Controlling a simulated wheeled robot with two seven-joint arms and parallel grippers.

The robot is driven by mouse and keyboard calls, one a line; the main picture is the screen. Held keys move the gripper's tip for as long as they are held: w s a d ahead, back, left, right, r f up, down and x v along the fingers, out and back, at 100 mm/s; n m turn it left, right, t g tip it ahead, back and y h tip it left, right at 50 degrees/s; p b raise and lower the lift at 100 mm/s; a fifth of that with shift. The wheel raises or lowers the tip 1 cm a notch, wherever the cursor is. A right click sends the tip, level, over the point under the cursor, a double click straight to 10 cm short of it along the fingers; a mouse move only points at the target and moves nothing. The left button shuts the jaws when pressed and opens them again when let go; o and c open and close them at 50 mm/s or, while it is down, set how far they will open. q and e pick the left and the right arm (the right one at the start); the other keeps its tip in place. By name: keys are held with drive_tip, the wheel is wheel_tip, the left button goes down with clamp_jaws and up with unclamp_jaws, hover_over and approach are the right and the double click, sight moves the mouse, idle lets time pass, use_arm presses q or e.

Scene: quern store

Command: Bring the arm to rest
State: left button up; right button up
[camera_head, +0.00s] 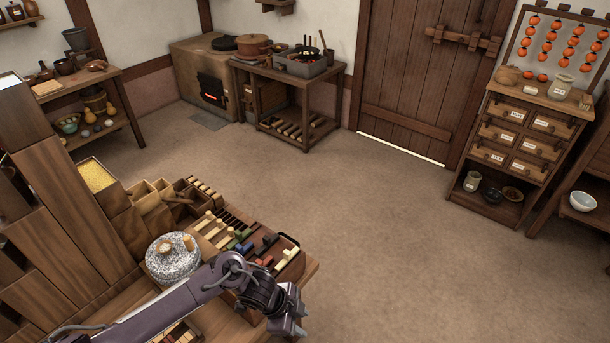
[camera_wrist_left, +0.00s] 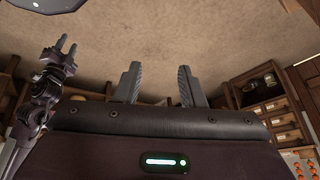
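My left arm comes in from the lower left in the head view. Its gripper (camera_head: 292,322) hangs over the floor just past the bench's right edge, close to the bottom of the picture. In the left wrist view the left gripper (camera_wrist_left: 160,88) has its two fingers well apart, with nothing between them. My right gripper (camera_wrist_left: 64,50) shows at the left of the wrist view, with a gap between its two thin fingers and nothing held. The right arm is not in the head view.
Under and beside the left arm, the bench (camera_head: 310,268) carries a speckled stone quern (camera_head: 172,262) and a tray of coloured pieces (camera_head: 290,258). A drawer cabinet (camera_head: 520,140) stands at the right, a stove table (camera_head: 300,85) at the back. The middle floor (camera_head: 380,210) is clear.

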use_arm(q)
drive_tip(key=s+a+f+n+t, duration=0.1)
drive_tip(key=a+f+n, duration=0.1)
drive_tip(key=f+n, duration=0.35)
drive_tip(key=a+f+n+t, duration=0.1)
drive_tip(key=a+f+n, duration=0.15)
drive_tip(key=f, duration=0.65)
drive_tip(key=s+a+f+n+t+y+b, duration=0.1)
drive_tip(key=s+a+f+n, duration=0.35)
drive_tip(key=s+f, duration=0.35)
drive_tip(key=s+a+f+n+y, duration=0.1)
drive_tip(key=s+a+f, duration=0.2)
drive_tip(key=s, duration=0.5)
drive_tip(key=s+a+f+n+g+y, duration=0.1)
drive_tip(key=s+a+f, duration=0.3)
drive_tip(key=s, duration=0.4)
drive_tip(key=s+a+f+n+g+y, duration=0.1)
drive_tip(key=s+a+f, duration=0.3)
drive_tip(key=s, duration=0.4)
drive_tip(key=shift+s+a+f+n+y+b, duration=0.15)
drive_tip(key=shift+s+a+n+y+b, duration=0.15)
drive_tip(key=shift+a+n+y, duration=0.55)
use_arm(e)
drive_tip(key=shift+s+d+f, duration=0.1)
drive_tip(key=shift+s+f, duration=0.1)
drive_tip(key=shift+f, duration=0.3)
drive_tip(key=shift+s+d+f, duration=0.1)
drive_tip(key=shift+s+f, duration=0.1)
drive_tip(key=shift+f, duration=0.25)
drive_tip(key=shift+a, duration=0.2)
